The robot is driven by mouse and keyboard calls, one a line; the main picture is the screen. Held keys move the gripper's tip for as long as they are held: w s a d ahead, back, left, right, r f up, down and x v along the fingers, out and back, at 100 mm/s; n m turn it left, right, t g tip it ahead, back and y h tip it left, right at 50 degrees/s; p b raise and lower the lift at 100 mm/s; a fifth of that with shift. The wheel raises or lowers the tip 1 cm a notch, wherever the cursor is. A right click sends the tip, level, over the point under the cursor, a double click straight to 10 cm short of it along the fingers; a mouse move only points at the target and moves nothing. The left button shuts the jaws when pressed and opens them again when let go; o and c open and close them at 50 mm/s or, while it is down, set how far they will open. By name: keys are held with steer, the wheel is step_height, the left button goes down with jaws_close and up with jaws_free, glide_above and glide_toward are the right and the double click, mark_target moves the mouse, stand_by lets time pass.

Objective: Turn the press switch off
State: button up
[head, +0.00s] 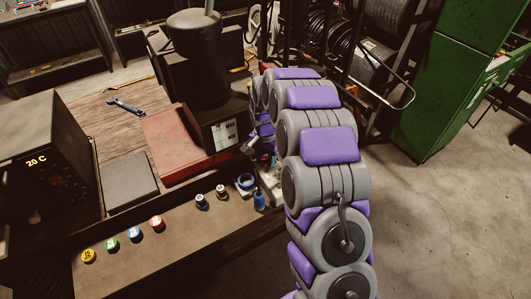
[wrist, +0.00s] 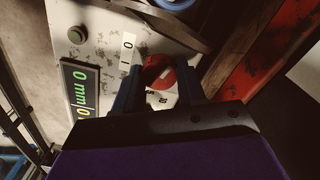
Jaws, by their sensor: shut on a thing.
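The press switch (wrist: 158,71) is a red round knob on a worn white panel (wrist: 102,22), seen in the wrist view. My gripper (wrist: 161,78) is at the panel with one dark finger on each side of the knob, shut on it. A white label (wrist: 128,52) marked 0 and I sits just to the upper left of the knob. The fingers and gripper body hide part of the knob, and I cannot tell which mark it points to. In the head view my arm hides the switch.
A display (wrist: 76,88) reading 0 mm and a green button (wrist: 77,35) are on the panel. In the head view, a bench holds the dark press (head: 198,60) with a red base (head: 172,145), a 20 C box (head: 40,150) and several coloured caps. Open floor is at right.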

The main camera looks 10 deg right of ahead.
mark_target(265, 158)
steer(key=n+p, duration=0.1)
steer(key=n, duration=0.2)
steer(key=n+p, duration=0.2)
steer(key=n, duration=0.1)
steer(key=shift+w+r+n+p, duration=0.1)
steer(key=shift+r+n+p, duration=0.1)
steer(key=shift+n+p, duration=0.1)
steer(key=n+p, duration=0.2)
steer(key=n, duration=0.3)
steer(key=shift+n, duration=0.3)
steer(key=shift+w, duration=0.1)
steer(key=o, duration=1.1)
steer(key=shift+f, duration=0.15)
steer(key=shift+c, duration=0.2)
step_height(265, 158, up, 17)
steer(key=p, duration=0.1)
